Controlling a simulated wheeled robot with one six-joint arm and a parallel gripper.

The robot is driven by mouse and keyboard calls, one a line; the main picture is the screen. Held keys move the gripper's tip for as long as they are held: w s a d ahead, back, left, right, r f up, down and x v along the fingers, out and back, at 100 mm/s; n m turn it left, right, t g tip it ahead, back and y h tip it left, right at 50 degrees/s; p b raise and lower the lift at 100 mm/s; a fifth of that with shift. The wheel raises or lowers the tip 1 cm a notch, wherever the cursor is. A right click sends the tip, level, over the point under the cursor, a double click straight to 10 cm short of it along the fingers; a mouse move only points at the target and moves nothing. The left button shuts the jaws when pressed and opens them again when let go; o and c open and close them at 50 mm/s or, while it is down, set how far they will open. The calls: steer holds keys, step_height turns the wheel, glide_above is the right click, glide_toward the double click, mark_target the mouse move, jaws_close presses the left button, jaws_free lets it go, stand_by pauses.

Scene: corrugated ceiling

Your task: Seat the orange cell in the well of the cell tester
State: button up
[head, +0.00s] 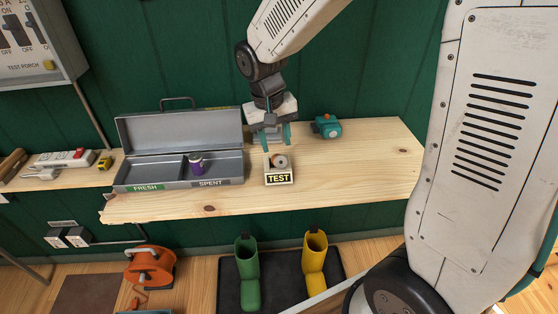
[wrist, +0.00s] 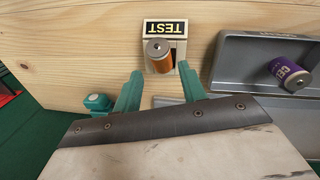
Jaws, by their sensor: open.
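The orange cell (head: 280,161) is at the cell tester (head: 279,179), a small pale block with a black TEST label at its front. In the wrist view the orange cell (wrist: 160,60) shows its round metal end and orange side, with a dark area of the tester (wrist: 147,29) beside it. I cannot tell whether the cell sits fully down in the well. My gripper (head: 274,139) is just behind the tester. In the wrist view its teal fingers (wrist: 160,77) are apart and empty, near the cell, which lies beyond the tips.
A grey metal case (head: 180,132) stands open left of the tester, with compartments marked FRESH and SPENT. A purple cell (head: 196,164) is in the SPENT side. A teal device (head: 327,127) lies behind right. The bench (head: 360,170) is clear at right.

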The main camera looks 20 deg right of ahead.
mark_target(278, 155)
steer(key=f, duration=0.5)
steer(key=shift+s+d+f, duration=0.1)
steer(key=shift+d+f, duration=0.25)
jaws_close()
steer(key=shift+r, duration=0.1)
steer(key=shift+r, duration=0.6)
step_height(278, 155, up, 2)
steer(key=shift+r, duration=0.15)
steer(key=s+a, duration=0.2)
steer(key=s, duration=0.5)
steer(key=s+a+r, duration=0.1)
steer(key=s+a, duration=0.2)
steer(key=s, duration=0.5)
steer(key=shift+r, duration=0.15)
